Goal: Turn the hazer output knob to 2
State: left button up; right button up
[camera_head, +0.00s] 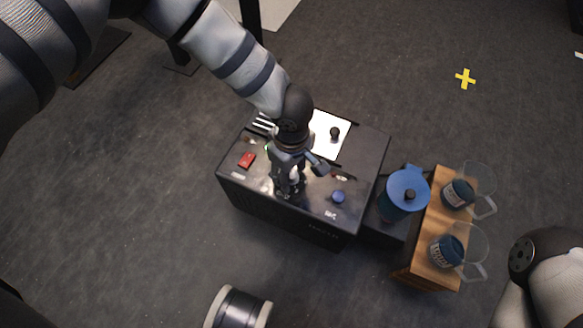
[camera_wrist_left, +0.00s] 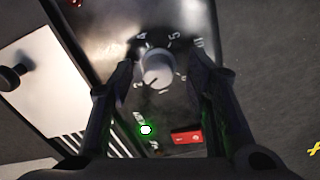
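The hazer is a black box (camera_head: 300,218) on the floor in the head view. Its output knob is a round grey dial (camera_wrist_left: 158,72) with white numbers around it in the left wrist view. Its pointer seems to face the lower left, but the exact number is hard to read. My left gripper (camera_head: 288,190) points down over the box and hides most of the knob in the head view. In the left wrist view its two fingers (camera_wrist_left: 160,78) are open, one on each side of the knob, with gaps showing. My right gripper is out of view.
On the box are a red switch (camera_head: 247,160), a blue button (camera_head: 338,197) and a white panel with a black knob (camera_head: 335,133). Right of it stand a blue-lidded jug (camera_head: 405,192) and a wooden stand (camera_head: 424,262) with clear mugs. A spool (camera_head: 237,308) lies in front.

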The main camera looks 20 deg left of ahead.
pick_arm(q)
jog(key=shift+r, duration=0.15)
notch_tip(320, 180, up, 12)
dwell(0.5)
